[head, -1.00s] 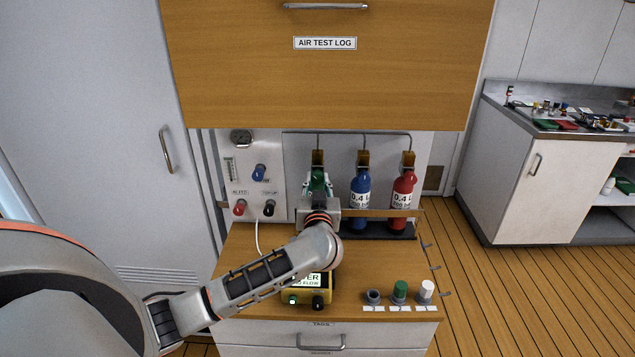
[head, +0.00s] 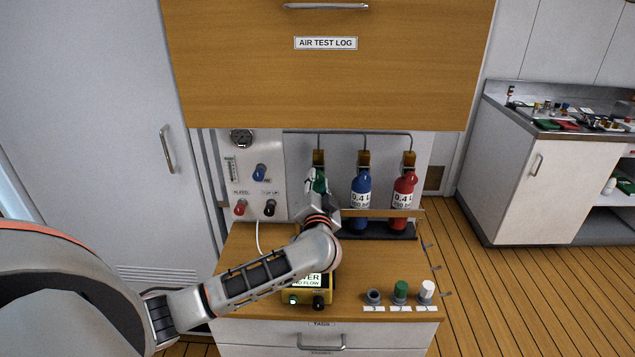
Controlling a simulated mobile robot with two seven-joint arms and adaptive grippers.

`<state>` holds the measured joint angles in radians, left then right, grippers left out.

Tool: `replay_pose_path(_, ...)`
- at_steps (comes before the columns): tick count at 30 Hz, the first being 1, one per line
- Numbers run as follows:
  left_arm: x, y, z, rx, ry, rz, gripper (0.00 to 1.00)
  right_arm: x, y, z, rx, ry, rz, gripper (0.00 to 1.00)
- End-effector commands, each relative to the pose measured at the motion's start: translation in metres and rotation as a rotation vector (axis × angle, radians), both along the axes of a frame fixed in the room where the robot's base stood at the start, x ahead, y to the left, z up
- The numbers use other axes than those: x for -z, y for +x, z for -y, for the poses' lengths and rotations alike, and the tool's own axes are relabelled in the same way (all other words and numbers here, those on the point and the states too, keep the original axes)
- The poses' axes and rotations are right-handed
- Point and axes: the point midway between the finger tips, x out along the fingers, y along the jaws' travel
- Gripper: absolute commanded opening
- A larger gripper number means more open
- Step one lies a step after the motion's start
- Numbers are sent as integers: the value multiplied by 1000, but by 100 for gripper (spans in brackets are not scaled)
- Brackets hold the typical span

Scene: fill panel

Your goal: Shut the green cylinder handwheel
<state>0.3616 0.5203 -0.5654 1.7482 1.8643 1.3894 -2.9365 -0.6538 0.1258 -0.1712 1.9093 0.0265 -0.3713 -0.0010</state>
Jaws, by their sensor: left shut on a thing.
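The green cylinder (head: 318,184) stands at the left of the row of three on the back panel. Its lower part is hidden behind my left gripper. The handwheel is not clearly visible; the gripper and wrist cover that area. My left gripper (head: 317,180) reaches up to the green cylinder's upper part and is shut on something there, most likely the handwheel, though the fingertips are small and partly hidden. My right gripper is not in view.
A blue cylinder (head: 361,188) and a red cylinder (head: 403,190) stand close to the right. A panel with knobs (head: 259,173) is at the left. A yellow meter (head: 320,290) and several capped pieces (head: 400,289) sit on the counter. A wooden cabinet (head: 330,80) overhangs above.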

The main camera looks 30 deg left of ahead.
Motion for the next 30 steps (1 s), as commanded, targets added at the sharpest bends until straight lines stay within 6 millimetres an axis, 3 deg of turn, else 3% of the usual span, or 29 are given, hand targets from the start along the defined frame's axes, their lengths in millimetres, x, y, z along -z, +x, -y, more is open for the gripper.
replay_pose_path(16, 2, 0, 0, 0, 24, -18, 1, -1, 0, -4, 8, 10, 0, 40)
replay_pose_path(17, 2, -1, 0, 0, 23, -18, 25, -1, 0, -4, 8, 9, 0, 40)
replay_pose_path(18, 2, 0, 0, 0, 23, -18, 35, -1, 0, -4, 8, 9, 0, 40)
replay_pose_path(19, 2, 0, 0, -1, 23, -17, 39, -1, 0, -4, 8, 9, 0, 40)
replay_pose_path(30, 0, -2, 1, 1, 23, -15, 39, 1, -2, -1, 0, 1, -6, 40)
